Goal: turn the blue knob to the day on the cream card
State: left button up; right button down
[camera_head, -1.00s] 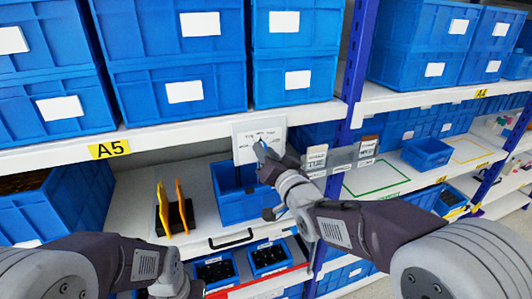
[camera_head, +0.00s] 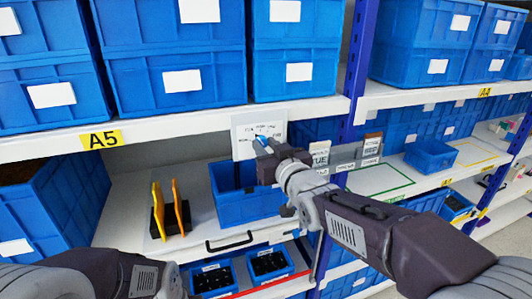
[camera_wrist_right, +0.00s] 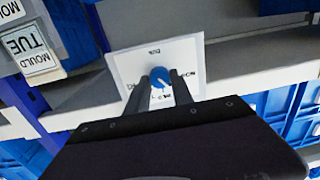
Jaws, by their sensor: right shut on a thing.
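The blue knob (camera_wrist_right: 158,74) sits on a white dial plate (camera_wrist_right: 125,66) with small dark day labels around it, mostly too small to read. A pale pointer mark shows on the knob, toward the lower right in the wrist view. My right gripper (camera_wrist_right: 165,84) is shut on the knob, a finger on each side. In the head view the right gripper (camera_head: 262,143) reaches the plate (camera_head: 240,151) under the shelf edge and partly hides the knob. A pale card reading TUE (camera_head: 320,153) stands right of the plate; it also shows in the wrist view (camera_wrist_right: 32,50). My left gripper is out of frame.
A blue bin (camera_head: 243,207) stands open below the plate. Orange panels (camera_head: 167,209) in a dark holder are left of it. A brown-topped card (camera_head: 372,143) stands right of the TUE card. A blue upright (camera_head: 357,75) rises behind the cards.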

jog(key=shift+r+n, duration=0.15)
jog(key=shift+n, duration=0.35)
jog(key=c, duration=1.1)
grip_release()
jog(key=shift+s+b, duration=0.1)
jog(key=shift+b, duration=0.2)
